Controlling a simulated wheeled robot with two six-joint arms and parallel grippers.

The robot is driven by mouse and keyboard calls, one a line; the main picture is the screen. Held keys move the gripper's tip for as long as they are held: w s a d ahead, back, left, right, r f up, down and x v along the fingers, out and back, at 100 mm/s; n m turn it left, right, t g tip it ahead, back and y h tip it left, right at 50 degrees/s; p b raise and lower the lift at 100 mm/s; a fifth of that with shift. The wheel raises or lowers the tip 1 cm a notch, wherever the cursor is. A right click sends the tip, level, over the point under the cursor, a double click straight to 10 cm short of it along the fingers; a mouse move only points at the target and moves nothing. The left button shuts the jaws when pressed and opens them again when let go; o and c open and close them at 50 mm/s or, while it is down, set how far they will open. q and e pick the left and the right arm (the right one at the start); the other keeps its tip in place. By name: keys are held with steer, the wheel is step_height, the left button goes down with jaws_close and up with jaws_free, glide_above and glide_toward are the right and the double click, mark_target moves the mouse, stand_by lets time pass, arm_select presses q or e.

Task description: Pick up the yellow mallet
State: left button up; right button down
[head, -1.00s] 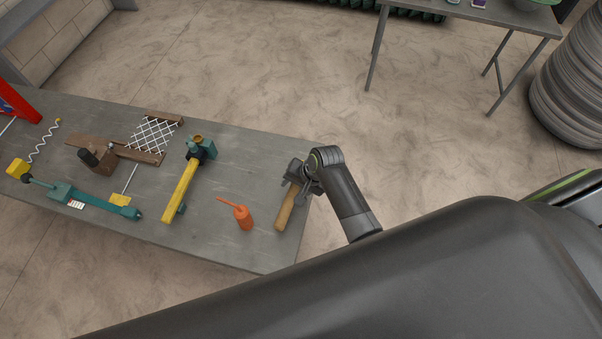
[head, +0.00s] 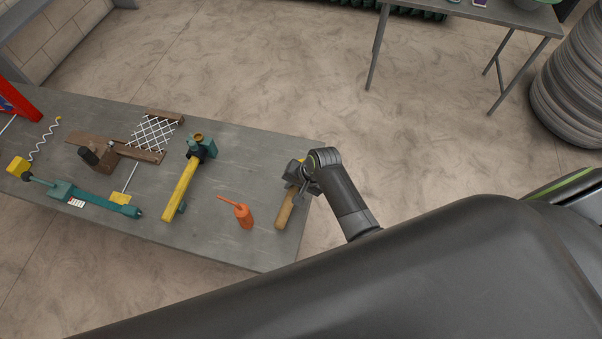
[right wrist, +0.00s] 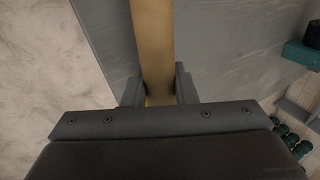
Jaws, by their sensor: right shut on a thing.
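The mallet (head: 285,210) lies near the right end of the grey table, its tan wooden handle pointing toward the table's near edge. Its head is mostly hidden behind my right gripper in the head view. My right gripper (head: 302,190) is over the upper part of the handle. In the right wrist view the handle (right wrist: 152,45) runs between the two fingers of the right gripper (right wrist: 158,88), which are shut on it. A small yellow patch shows at the base of the handle there. I cannot tell whether the mallet is off the table. My left gripper is not in view.
An orange oil can (head: 243,215) stands left of the mallet. Further left on the table (head: 240,165) are a yellow-and-teal tool (head: 180,188), a teal tool (head: 95,198) and a wooden piece with white mesh (head: 152,134).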

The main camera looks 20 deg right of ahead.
step_height(320, 180, up, 10)
steer(key=shift+r, duration=0.1)
steer(key=c, duration=1.7)
jaws_free()
jaws_close()
